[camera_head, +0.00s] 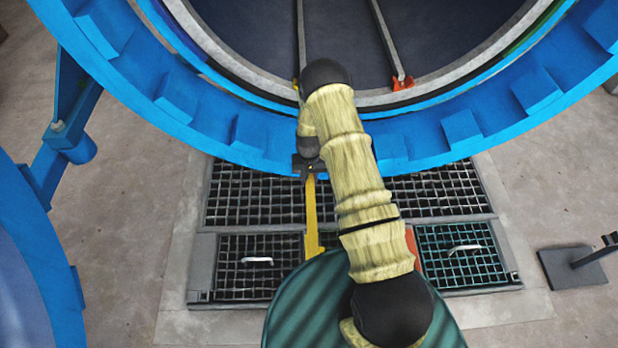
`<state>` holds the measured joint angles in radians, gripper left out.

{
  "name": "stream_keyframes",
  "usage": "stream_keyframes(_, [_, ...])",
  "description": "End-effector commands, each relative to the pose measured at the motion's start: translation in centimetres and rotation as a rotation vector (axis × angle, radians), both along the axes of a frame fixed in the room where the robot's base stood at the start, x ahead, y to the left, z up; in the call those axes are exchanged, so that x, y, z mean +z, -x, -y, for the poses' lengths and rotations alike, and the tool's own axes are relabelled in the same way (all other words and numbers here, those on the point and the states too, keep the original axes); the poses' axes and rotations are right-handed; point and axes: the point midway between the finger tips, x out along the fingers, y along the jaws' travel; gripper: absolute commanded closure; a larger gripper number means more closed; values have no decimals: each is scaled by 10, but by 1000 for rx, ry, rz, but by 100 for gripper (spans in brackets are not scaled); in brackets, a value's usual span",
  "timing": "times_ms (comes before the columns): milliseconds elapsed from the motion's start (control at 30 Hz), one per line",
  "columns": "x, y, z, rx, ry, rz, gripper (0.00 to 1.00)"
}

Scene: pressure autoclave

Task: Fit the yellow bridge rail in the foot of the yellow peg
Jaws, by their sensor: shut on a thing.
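The yellow bridge rail (312,215) is a narrow yellow bar that runs lengthwise below the autoclave mouth, over the floor grating. My gripper (309,171) is shut on its far end, just in front of the blue ring's lower edge. The near end of the rail reaches the green ribbed surface at the bottom. The yellow peg (296,84) shows as a small yellow spot at the foot of the left inner rail, inside the rim. My wrist partly covers it. The rail's held end is apart from the peg, with the blue ring between them in the picture.
The blue autoclave ring (255,135) has blocky lugs. A right inner rail (388,40) ends at a red-orange peg (403,83). A red-orange bar (413,248) shows beside my arm. Floor gratings (245,195) lie below. A blue door (30,270) stands left, a dark stand (575,266) right.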

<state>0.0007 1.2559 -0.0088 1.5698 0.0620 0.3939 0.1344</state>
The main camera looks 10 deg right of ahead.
Motion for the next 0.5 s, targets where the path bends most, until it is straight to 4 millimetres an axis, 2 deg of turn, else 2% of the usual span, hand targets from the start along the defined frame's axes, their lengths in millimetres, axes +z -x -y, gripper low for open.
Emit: stream_keyframes(500, [-9,-1,0,0,0,2,100])
